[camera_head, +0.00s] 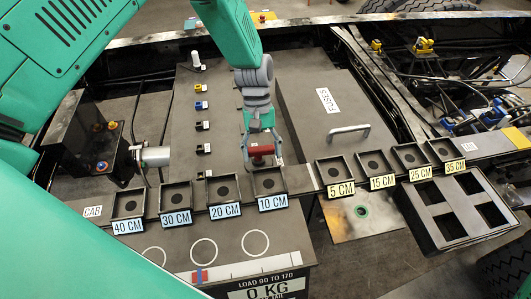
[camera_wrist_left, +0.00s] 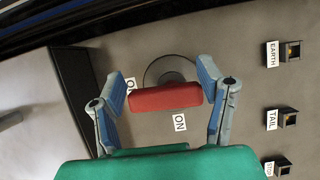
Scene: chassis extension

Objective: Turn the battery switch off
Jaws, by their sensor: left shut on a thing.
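The battery switch has a red handle (camera_head: 261,150) above a round dark base on the grey chassis panel. In the left wrist view the red handle (camera_wrist_left: 166,97) lies level across the picture, with the dark round base (camera_wrist_left: 170,70) behind it. An "ON" label (camera_wrist_left: 180,122) is just below the handle, and another label is partly hidden by the left finger. My left gripper (camera_head: 260,138) comes down from above. Its fingers (camera_wrist_left: 166,92) are shut on the red handle, one at each end. My right gripper is not in view.
A row of labelled square holders (camera_head: 270,181) runs in front of the switch. A fuse box lid (camera_head: 318,110) with a metal handle (camera_head: 348,132) is to the right. Small labelled sockets (camera_wrist_left: 289,119), EARTH and TAIL among them, line the panel. A dark box wall (camera_wrist_left: 75,95) stands left in the wrist view.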

